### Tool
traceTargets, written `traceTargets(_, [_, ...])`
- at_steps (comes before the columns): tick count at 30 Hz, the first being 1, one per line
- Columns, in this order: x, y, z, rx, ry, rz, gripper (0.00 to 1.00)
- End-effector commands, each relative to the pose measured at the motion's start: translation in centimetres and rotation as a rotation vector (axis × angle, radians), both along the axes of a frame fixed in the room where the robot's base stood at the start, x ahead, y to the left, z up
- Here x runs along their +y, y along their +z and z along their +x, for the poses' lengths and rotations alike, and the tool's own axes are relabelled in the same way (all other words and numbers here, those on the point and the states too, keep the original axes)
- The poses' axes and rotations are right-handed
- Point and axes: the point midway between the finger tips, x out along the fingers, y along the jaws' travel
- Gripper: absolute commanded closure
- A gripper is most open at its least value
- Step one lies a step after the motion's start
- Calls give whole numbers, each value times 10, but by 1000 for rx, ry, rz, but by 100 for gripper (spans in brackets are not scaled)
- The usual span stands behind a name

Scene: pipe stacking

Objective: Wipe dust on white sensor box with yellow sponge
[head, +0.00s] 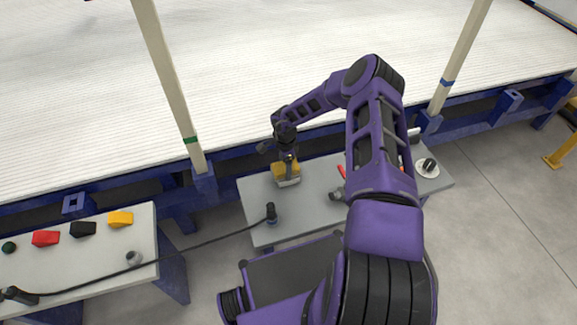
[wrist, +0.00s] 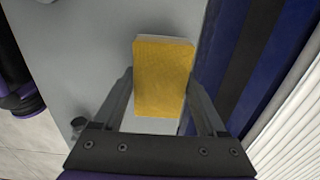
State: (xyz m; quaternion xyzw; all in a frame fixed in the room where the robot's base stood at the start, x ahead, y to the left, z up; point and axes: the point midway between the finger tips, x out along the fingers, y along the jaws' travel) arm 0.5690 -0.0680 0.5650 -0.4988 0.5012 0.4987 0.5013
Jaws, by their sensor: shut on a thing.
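The yellow sponge (wrist: 164,72) is between the two fingers of my gripper (wrist: 160,82) in the wrist view. In the head view, my gripper (head: 288,160) points down and is shut on the sponge (head: 279,170). The white sensor box (head: 289,182) is directly under the sponge on the grey table. In the wrist view, pale edges of the box (wrist: 150,125) show past the sponge. The sponge hides most of the box top, and I cannot tell whether it touches it. No dust can be made out.
The grey table (head: 315,203) also bears a black-topped post (head: 271,212) with a cable, a red-handled tool (head: 342,171) and a round white disc (head: 427,168). A blue frame runs behind. A left table (head: 100,255) bears red, black and yellow blocks.

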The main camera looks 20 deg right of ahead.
Motion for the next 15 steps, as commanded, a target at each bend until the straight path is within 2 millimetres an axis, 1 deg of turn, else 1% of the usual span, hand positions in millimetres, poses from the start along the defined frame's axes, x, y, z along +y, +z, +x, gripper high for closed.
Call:
traceTargets(10, [31, -2, 0, 0, 4, 1, 70])
traceTargets(15, [40, -2, 0, 1, 1, 2, 70])
